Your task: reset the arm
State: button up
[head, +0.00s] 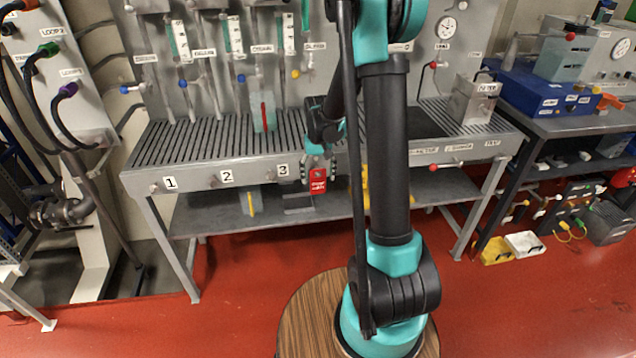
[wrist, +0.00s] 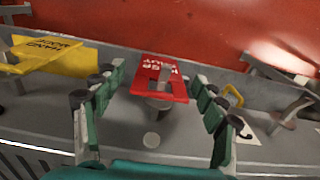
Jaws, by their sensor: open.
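My gripper (head: 318,165) hangs at the front edge of the slatted bench (head: 220,180), just right of the label "3". In the wrist view my gripper (wrist: 160,95) is open, with its two teal-padded fingers spread wide. A red tag (head: 318,181) with white lettering hangs on the bench front just below the fingertips. In the wrist view the red tag (wrist: 158,80) lies between and beyond the fingers, with a grey knob in front of it. I see no finger touching the tag, but exact contact is hard to tell. My arm hides part of the bench behind it.
A yellow tag (wrist: 55,56) hangs to the left in the wrist view. A back panel (head: 270,60) with gauges and valves rises behind the bench. A side table (head: 575,125) with a blue box (head: 545,88) stands at right. Red floor is clear in front.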

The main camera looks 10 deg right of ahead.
notch_tip(320, 180, up, 8)
jog(key=shift+f, duration=0.1)
jog(key=shift+s, duration=0.15)
jog(key=s+d+f+t, duration=0.1)
jog(key=s+d+t, duration=0.1)
jog(key=s, duration=0.9)
jog(key=s+d+f+t, duration=0.2)
jog(key=s, duration=1)
jog(key=shift+s+f, duration=0.15)
jog(key=shift+s, duration=0.1)
